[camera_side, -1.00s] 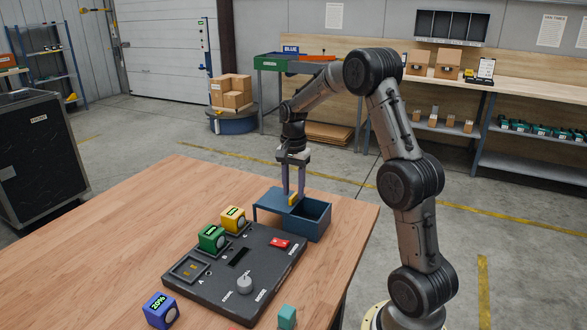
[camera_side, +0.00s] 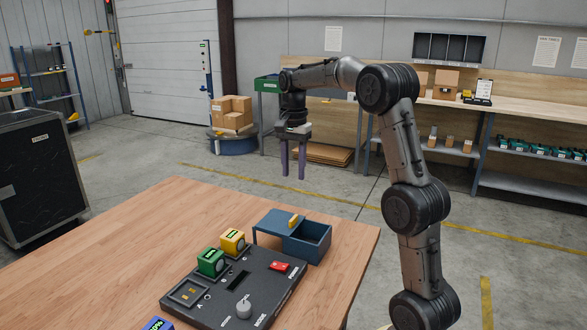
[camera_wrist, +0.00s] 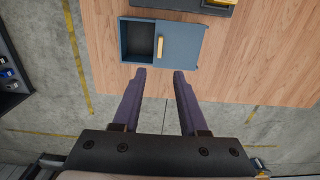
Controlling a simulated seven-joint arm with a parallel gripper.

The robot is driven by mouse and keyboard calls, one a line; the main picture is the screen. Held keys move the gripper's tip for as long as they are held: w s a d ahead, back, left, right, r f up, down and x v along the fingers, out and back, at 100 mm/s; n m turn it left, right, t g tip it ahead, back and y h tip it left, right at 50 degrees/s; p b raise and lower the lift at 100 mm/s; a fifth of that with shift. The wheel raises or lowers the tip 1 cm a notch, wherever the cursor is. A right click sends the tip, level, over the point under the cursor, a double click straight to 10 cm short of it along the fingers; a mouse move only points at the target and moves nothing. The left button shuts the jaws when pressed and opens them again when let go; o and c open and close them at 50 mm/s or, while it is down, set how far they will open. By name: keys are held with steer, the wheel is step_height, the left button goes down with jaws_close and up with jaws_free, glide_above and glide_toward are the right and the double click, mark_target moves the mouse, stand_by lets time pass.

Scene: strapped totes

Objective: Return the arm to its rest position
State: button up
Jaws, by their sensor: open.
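My gripper (camera_side: 291,177) is open and empty. It points down above the far edge of the wooden table, clear of the blue box. In the wrist view its two purple fingers (camera_wrist: 159,71) stand apart with nothing between them. The blue box (camera_side: 317,246) is on the table's far right part. Its sliding lid (camera_side: 275,225), with a yellow handle (camera_side: 293,220), is pushed to the left, so the right part of the box is open. The box also shows in the wrist view (camera_wrist: 138,55), and the inside that shows looks empty.
A dark control panel (camera_side: 262,313) lies in front of the box, with a green cube (camera_side: 210,262) and a yellow cube (camera_side: 232,241) along its left edge. A blue cube (camera_side: 157,324) is cut off at the bottom. The table's left part (camera_side: 120,240) is clear.

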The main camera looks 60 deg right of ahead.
steer(key=s+a+r+n+t, duration=0.2)
steer(key=s+a+r+n, duration=0.15)
steer(key=a, duration=0.55)
steer(key=s+a+r+n+t, duration=0.1)
steer(key=s+a+r+n, duration=0.3)
steer(key=a, duration=0.5)
steer(key=s+a+f+n+t, duration=0.1)
steer(key=s+a+f+n, duration=0.2)
steer(key=s+f+n, duration=0.1)
steer(key=s+a+f+n+t, duration=0.1)
steer(key=s+a+f+n, duration=0.2)
steer(key=s+f+n, duration=0.2)
steer(key=s+n, duration=0.1)
steer(key=s, duration=0.2)
steer(key=shift+s+a+f+t, duration=0.25)
steer(key=shift+f+t, duration=0.05)
